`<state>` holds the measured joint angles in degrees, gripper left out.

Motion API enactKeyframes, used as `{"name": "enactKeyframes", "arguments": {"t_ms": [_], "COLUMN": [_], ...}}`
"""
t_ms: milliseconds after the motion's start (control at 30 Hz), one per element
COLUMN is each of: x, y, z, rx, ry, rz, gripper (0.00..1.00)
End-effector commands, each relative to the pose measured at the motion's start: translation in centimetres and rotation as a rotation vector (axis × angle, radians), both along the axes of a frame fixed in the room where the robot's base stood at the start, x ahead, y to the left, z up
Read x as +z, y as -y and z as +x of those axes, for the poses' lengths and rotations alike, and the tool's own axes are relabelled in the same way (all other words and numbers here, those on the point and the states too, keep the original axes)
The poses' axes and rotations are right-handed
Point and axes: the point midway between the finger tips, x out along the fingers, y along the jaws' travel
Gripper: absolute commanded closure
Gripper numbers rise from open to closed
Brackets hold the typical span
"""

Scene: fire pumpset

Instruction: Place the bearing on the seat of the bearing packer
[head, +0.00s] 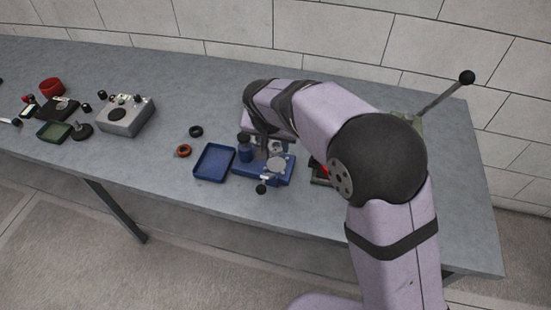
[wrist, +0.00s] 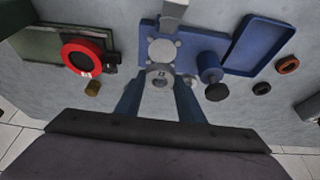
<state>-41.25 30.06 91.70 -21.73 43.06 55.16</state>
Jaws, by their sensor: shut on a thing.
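My gripper (wrist: 159,78) is shut on a small grey metal ring, the bearing (wrist: 160,71), which shows between the fingertips in the wrist view. The bearing packer appears to be the blue device with a blue base (head: 287,175) and a round silver plate (head: 277,163); its plate (wrist: 162,50) lies just beyond the bearing in the wrist view. I cannot tell whether the bearing touches the packer or hangs above it. In the head view my arm covers most of my gripper and part of the packer.
A red ring (wrist: 83,57) is on the other side. Orange and black rings (head: 184,151) lie beyond the tray. A grey box (head: 127,118) stands farther left.

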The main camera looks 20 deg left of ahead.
Motion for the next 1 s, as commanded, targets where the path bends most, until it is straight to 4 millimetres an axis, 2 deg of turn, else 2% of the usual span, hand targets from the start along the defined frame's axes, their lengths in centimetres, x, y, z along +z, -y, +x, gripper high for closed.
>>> {"name": "enactKeyframes", "arguments": {"t_ms": [200, 467, 800, 1000], "x": [-2.6, -3.2, -6.5, -6.7], "y": [0.0, 0.0, 0.0, 0.0], "z": [0.0, 0.0, 0.0, 0.0], "rx": [0.000, -0.001, 0.001, 0.000], "ry": [0.000, 0.001, -0.001, 0.001], "rz": [0.000, 0.001, 0.000, 0.002], "gripper": [0.89, 0.89, 0.89, 0.89]}}
